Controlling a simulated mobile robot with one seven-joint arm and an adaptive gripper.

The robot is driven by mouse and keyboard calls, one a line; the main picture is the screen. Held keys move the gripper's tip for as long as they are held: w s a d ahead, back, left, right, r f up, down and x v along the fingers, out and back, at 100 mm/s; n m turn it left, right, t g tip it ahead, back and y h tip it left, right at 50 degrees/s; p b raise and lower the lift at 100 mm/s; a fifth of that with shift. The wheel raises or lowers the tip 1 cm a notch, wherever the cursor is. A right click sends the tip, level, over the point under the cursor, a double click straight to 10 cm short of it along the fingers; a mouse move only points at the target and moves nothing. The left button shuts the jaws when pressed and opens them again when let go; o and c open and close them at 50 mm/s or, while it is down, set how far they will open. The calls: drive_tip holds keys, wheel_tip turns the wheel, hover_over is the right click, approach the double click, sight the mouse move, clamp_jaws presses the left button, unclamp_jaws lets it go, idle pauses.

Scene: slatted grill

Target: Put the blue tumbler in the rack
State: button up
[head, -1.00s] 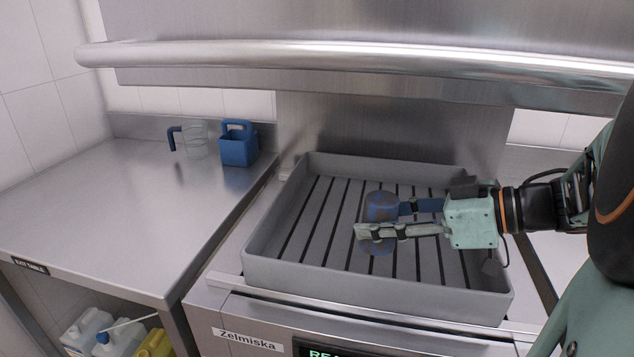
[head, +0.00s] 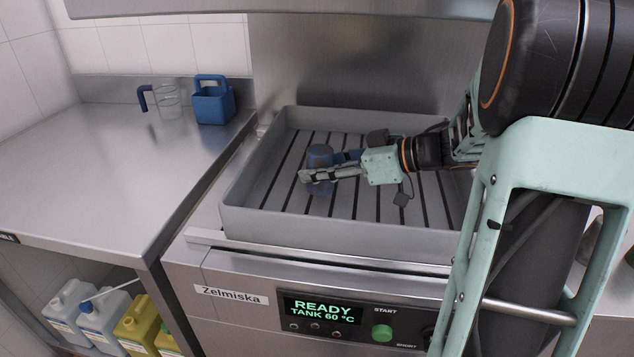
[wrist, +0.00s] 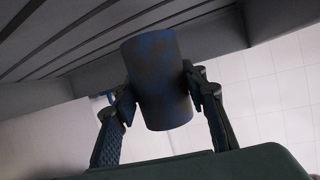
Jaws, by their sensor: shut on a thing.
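The blue tumbler (head: 320,155), with brownish patches, stands roughly upright between the fingers of my gripper (head: 321,168). My gripper is shut on its sides, and the near finger hides part of it. The rack (head: 340,225) is a grey square tray with raised walls and a dark-slotted slatted floor. The tumbler is inside its walls, left of the middle. In the wrist view the tumbler (wrist: 157,80) sits between both finger pads, with the slats (wrist: 70,40) at upper left. I cannot tell whether its base touches the slats.
The rack's walls surround the gripper on a steel machine with a READY display (head: 322,308). To the left, a steel table (head: 80,170) holds a clear jug (head: 168,98) and a blue caddy (head: 213,103). Jugs (head: 100,325) stand below. The surrounding slats are clear.

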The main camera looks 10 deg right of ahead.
sight(318, 182)
drive_tip(key=shift+w+a+f+b, duration=0.15)
drive_tip(key=shift+f+b, duration=0.1)
drive_tip(key=shift+f, duration=0.7)
drive_tip(key=shift+w+d+f+b, duration=0.15)
drive_tip(key=shift+f+b, duration=0.1)
drive_tip(key=shift+f, duration=0.65)
drive_tip(key=shift+a, duration=0.1)
drive_tip(key=shift+f, duration=0.15)
drive_tip(key=o, duration=1.2)
drive_tip(key=shift+c, duration=0.2)
drive_tip(key=p+v, duration=0.2)
drive_tip(key=v, duration=1)
